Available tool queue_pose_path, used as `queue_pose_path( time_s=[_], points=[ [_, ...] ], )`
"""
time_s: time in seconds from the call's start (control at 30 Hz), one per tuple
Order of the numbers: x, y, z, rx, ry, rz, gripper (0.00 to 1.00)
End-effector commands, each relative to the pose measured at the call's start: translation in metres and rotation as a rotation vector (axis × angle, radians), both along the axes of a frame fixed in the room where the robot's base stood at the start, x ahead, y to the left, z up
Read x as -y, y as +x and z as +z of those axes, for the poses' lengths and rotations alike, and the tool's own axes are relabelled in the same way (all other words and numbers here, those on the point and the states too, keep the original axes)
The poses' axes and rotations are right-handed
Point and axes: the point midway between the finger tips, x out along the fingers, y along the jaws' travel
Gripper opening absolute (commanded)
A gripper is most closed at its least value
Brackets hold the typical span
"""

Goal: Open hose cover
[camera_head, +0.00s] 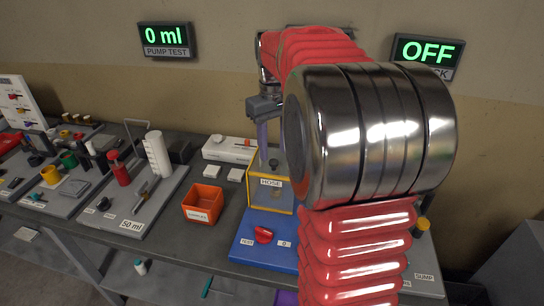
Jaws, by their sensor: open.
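The hose cover (270,182) is a yellow-framed box with a "HOSE" label on its front, standing at the back of a blue base on the bench. Its right side is hidden behind my arm. A dark round part (273,163) shows at its upper area. My gripper (262,138) is above and just behind the cover's top left, pointing down, and it is open. Its fingertips are small and partly hidden, so I cannot tell whether they touch the cover. Nothing shows held in it.
The blue base (250,242) carries a red knob (263,235). An orange bin (203,203) stands left of it. A grey tray (140,205) with a white cylinder (158,154) lies farther left. Wall displays read "0 ml" (165,37) and "OFF" (429,50). My arm hides much of the bench's right side.

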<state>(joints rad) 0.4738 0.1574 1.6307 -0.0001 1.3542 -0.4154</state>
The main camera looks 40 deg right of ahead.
Motion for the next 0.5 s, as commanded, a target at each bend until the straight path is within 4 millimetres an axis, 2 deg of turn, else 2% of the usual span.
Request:
queue_pose_path(
  time_s=[0.2,0.5],
  points=[
    [0.000,0.000,-0.027,-0.001,0.000,0.000,0.40],
    [0.000,0.000,-0.034,0.001,0.000,0.000,0.40]
  ],
)
